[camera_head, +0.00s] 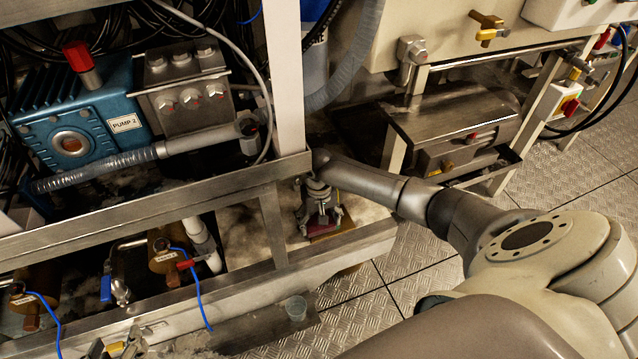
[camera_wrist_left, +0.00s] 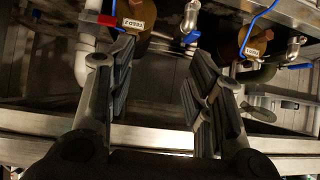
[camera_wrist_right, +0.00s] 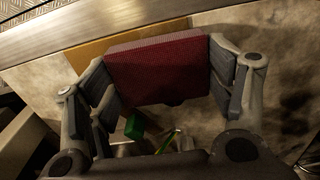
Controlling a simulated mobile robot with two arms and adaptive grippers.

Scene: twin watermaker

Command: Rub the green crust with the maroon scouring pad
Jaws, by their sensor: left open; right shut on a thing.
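The maroon scouring pad (camera_wrist_right: 160,72) is a flat rectangular block between the fingers of my right gripper (camera_wrist_right: 158,80), which is shut on it. In the head view, the right gripper (camera_head: 319,211) points down at a stained pale ledge behind the frame, with the pad (camera_head: 318,225) low between its fingers. The pad lies over or close above a yellow-brown patch (camera_wrist_right: 97,46); contact cannot be told. A small green block (camera_wrist_right: 134,127) shows on the near side of the pad; I cannot tell if it is crust. My left gripper (camera_wrist_left: 160,60) is open and empty.
A steel frame post and rail (camera_head: 275,225) stand left of the right gripper. A blue pump (camera_head: 75,120) sits at upper left. Brass canisters (camera_head: 165,255) with blue-handled valves are below; the left gripper faces these. A clear cup (camera_head: 296,307) stands near the lower ledge.

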